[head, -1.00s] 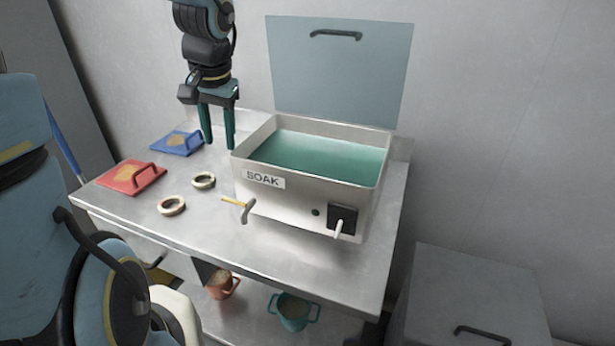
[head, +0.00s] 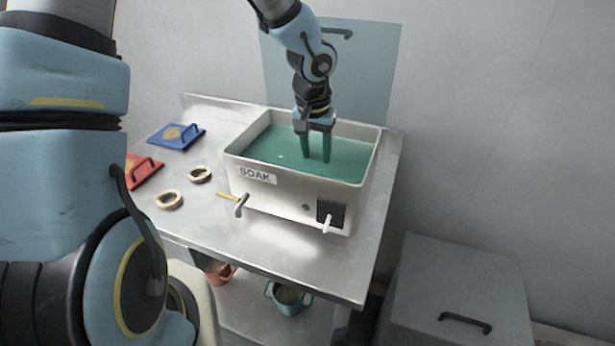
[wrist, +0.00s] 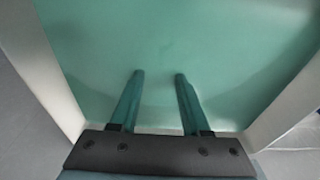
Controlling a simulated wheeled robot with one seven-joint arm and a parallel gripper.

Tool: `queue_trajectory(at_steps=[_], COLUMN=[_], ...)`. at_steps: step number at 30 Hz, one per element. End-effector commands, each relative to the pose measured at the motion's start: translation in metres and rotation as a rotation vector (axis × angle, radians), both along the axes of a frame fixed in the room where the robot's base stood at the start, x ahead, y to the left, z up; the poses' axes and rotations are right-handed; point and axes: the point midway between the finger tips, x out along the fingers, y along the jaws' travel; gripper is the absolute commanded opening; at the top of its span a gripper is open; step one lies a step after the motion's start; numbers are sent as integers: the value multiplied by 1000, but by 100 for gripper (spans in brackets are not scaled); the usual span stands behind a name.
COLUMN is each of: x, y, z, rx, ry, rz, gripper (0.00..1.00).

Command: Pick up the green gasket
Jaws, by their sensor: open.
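A ring with a greenish tint, which looks like the green gasket (head: 200,174), lies flat on the metal bench, left of the soak tank. A second, tan-orange ring (head: 169,200) lies just in front of it. My gripper (head: 315,159) is open and empty, with its teal fingers pointing down inside the tank's opening, well to the right of both rings. In the wrist view my gripper (wrist: 158,75) shows only green liquid between and beyond its fingers. I cannot tell whether the tips touch the liquid. Neither ring shows in the wrist view.
The soak tank (head: 262,202) has raised walls, an upright lid (head: 285,75) behind it, and a grey lever (head: 241,206) and white-handled switch (head: 328,222) in front. Blue (head: 165,137) and red (head: 140,174) handled plates lie left. A grey bin (head: 455,290) stands right.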

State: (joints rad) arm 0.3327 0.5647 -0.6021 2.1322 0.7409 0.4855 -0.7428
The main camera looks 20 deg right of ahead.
Motion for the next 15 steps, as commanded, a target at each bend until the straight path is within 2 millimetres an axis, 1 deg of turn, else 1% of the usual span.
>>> queue_trajectory(at_steps=[1, 5, 15], x=[0, 0, 1], y=[0, -1, -2], z=[-4, -11, -54], rx=[1, 0, 2], ry=[1, 1, 2], rz=[-1, -2, -2], gripper=[47, 47, 47])
